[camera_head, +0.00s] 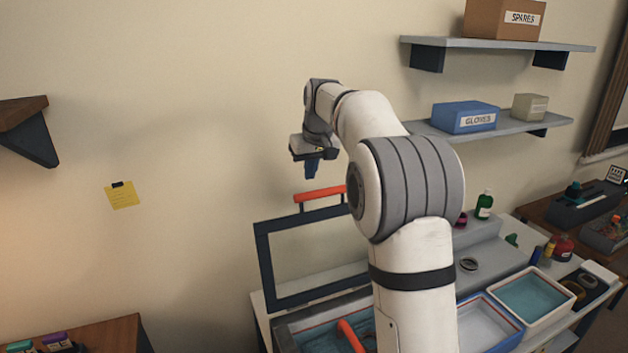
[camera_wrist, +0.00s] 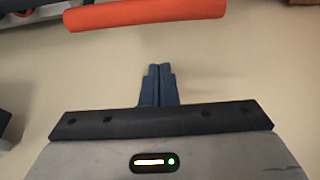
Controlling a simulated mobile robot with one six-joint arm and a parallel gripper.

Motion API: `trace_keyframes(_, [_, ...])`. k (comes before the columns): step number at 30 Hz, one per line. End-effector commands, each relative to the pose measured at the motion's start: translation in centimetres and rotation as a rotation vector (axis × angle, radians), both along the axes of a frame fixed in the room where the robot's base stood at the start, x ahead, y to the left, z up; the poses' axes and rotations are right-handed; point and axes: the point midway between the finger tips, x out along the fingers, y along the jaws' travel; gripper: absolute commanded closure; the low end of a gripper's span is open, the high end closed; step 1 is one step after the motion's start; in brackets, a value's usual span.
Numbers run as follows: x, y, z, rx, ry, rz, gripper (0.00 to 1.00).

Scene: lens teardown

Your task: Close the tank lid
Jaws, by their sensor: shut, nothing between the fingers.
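The tank lid (camera_head: 264,262), a dark frame around a pale pane, stands raised at the back of the tank (camera_head: 285,340). An orange-red handle (camera_head: 318,194) runs along its top edge. The handle also shows large across the top of the wrist view (camera_wrist: 145,12). My gripper (camera_head: 312,174) is shut and empty, its blue fingers pointing down just above the handle in the head view. In the wrist view the closed fingertips (camera_wrist: 160,68) lie below the handle with a gap of wall between. My arm hides the lid's right side and part of the tank.
Two trays with liquid, a blue-rimmed one (camera_head: 490,325) and a white-rimmed one (camera_head: 530,295), stand to the right. Shelves (camera_head: 500,125) hang on the wall at right. Free air lies left of the lid.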

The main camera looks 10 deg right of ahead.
Motion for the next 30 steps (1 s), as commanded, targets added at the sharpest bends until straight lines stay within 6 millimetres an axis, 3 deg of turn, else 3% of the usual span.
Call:
trace_keyframes(3, [0.8,0.1,-2.3,0.0,0.004,-0.001,1.0])
trace_keyframes(13, [-2.6,-0.8,-2.2,-0.001,-0.001,-0.004,1.0])
trace_keyframes(25, [-3.1,-0.9,-2.3,0.0,-0.001,-0.004,1.0])
trace_keyframes(26, [-3.1,0.1,-2.3,0.0,-0.001,-0.004,1.0])
trace_keyframes(30, [-3.2,-1.1,-2.4,0.0,-0.005,-0.01,1.0])
